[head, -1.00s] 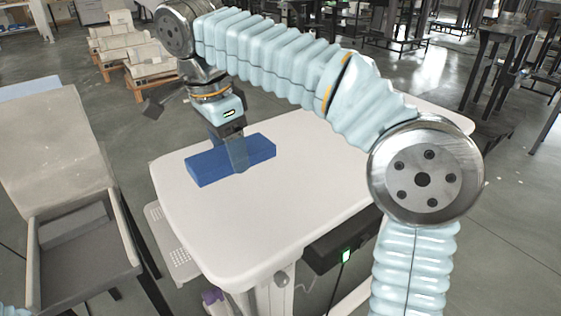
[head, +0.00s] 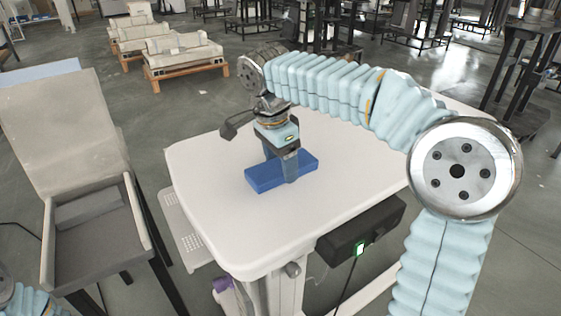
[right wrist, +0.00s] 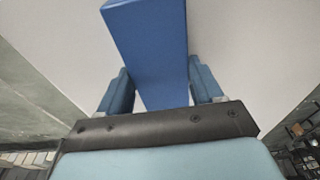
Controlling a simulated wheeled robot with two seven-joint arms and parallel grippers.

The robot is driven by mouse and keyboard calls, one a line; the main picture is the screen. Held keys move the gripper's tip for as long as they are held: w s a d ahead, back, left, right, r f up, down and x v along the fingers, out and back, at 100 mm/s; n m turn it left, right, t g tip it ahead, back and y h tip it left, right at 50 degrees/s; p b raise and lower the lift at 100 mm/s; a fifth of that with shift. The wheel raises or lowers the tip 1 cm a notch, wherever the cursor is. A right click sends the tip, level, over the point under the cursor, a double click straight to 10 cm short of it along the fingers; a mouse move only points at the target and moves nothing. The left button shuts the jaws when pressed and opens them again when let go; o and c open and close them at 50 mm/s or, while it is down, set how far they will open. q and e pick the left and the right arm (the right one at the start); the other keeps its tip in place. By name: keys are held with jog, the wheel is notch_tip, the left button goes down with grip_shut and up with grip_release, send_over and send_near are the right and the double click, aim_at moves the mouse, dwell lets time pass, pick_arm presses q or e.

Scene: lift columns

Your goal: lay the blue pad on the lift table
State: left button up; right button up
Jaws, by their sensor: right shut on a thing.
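The blue pad (head: 265,178) is a flat, long block at the white top of the lift table (head: 225,225). My right gripper (head: 284,172) is shut on the middle of the pad, with one finger on each long side. In the right wrist view the pad (right wrist: 150,45) runs between the two fingers (right wrist: 160,92), over the pale table top. Whether the pad touches the top or hangs just above it, I cannot tell. Of my left arm only a bit shows at the lower left; its gripper is out of view.
A grey bin with a raised back (head: 65,125) stands left of the table. A dark control box with a green light (head: 361,247) hangs under the table's front edge. Cushioned wooden pallets (head: 180,58) stand at the back. The table top around the pad is clear.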

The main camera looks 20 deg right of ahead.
aim_at(273, 168)
jog(key=o, duration=0.7)
jog(key=shift+f, duration=0.15)
jog(key=o, duration=0.4)
jog(key=shift+o, duration=0.2)
jog(key=shift+r, duration=0.35)
notch_tip(273, 168, up, 12)
jog(key=a+p, duration=0.1)
jog(key=p, duration=0.1)
jog(key=shift+s+a+f+p, duration=0.2)
jog(key=shift+a+p, duration=0.1)
jog(key=shift+a, duration=0.1)
